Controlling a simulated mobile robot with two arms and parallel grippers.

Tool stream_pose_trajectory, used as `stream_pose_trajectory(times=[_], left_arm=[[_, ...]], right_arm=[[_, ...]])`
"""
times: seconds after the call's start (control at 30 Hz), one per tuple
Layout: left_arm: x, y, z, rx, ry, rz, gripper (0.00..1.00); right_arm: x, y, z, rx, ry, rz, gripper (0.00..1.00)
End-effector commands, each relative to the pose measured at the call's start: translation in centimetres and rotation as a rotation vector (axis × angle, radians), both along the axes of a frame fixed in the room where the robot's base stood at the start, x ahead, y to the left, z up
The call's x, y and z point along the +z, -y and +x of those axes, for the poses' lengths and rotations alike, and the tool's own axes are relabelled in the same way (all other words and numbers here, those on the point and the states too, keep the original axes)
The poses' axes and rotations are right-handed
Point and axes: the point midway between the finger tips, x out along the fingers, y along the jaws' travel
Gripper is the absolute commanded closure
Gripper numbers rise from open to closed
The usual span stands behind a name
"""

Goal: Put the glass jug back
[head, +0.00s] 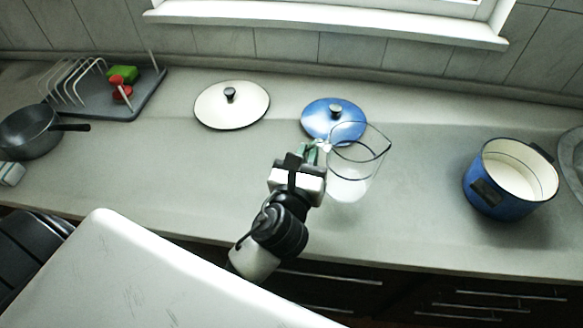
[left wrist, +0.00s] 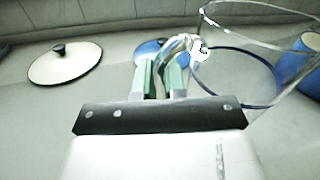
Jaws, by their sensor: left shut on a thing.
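The clear glass jug (head: 352,172) is in the middle of the head view, to the right of my left gripper. My left gripper (head: 318,148) is shut on the jug's handle. The jug looks nearly upright with a slight tilt. I cannot tell whether its base touches the counter. In the left wrist view the jug (left wrist: 240,78) fills the upper right, with its handle between the green fingertips (left wrist: 163,72). My right gripper is not in view.
A cream lid (head: 225,108) and a blue lid (head: 325,112) lie at the back. A blue pot (head: 500,203) stands at the right. A dish rack (head: 140,100) and a dark pan (head: 30,140) are at the left. The counter (head: 420,170) between jug and pot is clear.

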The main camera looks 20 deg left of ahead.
Motion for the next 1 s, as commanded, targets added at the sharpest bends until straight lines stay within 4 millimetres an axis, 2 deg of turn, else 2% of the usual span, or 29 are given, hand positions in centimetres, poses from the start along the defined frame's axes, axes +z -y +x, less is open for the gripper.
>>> stream_pose_trajectory(times=[0.1, 0.3, 0.4, 0.63, 1.0], left_arm=[[-1.4, -2.4, 0.0, 0.0, 0.002, 0.001, 1.0], [-2.6, -4.4, 0.1, -0.002, 0.003, -0.003, 1.0], [-3.3, -4.6, 0.2, 0.0, 0.002, -0.004, 1.0], [-6.5, -4.6, 0.2, 0.0, 0.003, -0.005, 1.0], [-6.8, -4.6, 0.2, -0.002, 0.004, -0.004, 1.0]], right_arm=[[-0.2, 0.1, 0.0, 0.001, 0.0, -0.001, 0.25], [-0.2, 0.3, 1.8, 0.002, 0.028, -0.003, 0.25], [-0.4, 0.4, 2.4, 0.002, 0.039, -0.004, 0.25], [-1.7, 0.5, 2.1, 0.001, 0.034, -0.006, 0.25], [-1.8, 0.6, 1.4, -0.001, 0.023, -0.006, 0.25]])
